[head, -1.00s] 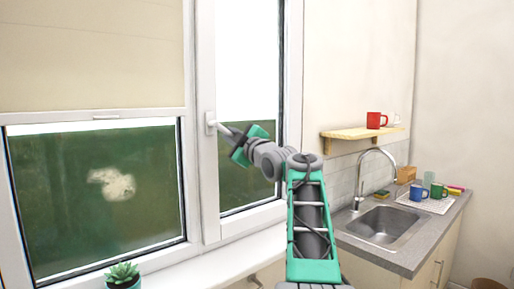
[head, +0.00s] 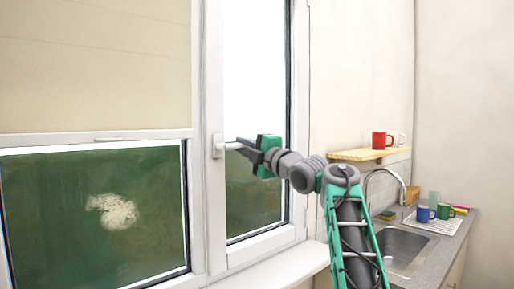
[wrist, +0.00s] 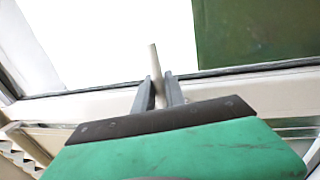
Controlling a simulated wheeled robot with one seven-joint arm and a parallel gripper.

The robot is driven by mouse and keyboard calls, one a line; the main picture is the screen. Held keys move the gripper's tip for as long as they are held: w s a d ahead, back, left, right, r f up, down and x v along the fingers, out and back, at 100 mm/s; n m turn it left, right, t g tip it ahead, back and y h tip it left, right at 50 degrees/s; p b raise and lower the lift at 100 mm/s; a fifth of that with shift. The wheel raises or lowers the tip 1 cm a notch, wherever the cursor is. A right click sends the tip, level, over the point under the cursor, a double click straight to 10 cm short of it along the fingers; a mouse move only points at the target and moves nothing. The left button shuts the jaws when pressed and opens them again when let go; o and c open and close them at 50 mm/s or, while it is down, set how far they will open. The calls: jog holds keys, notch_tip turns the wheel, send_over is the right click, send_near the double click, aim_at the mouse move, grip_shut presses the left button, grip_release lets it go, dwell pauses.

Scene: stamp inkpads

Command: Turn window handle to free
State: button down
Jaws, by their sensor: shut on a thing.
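The window handle (head: 217,146) is white and sits on the frame of the right window sash, its lever pointing right and roughly level. My gripper (head: 242,147) is shut on the lever's outer part, coming from the right. In the wrist view the pale lever (wrist: 154,62) stands between the two dark fingers of my gripper (wrist: 159,82) and sticks out past their tips. The part of the lever between the fingers is partly hidden. The right sash (head: 212,200) looks closed against its frame.
A beige blind (head: 95,65) covers the top of the left pane. The window sill (head: 285,268) runs below the sash. To the right are a wooden shelf (head: 365,155) with a red mug (head: 381,140), and a sink (head: 402,248) in a counter.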

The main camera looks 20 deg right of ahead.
jog(key=shift+s+r, duration=0.1)
jog(key=shift+r, duration=0.05)
jog(key=c, duration=1.5)
grip_release()
jog(key=shift+a, duration=0.15)
jog(key=shift+c, duration=0.2)
jog(key=shift+o, duration=0.8)
jog(key=b+v, duration=0.3)
jog(key=v, duration=0.4)
jog(key=shift+s+d, duration=0.25)
jog(key=shift+s, duration=0.05)
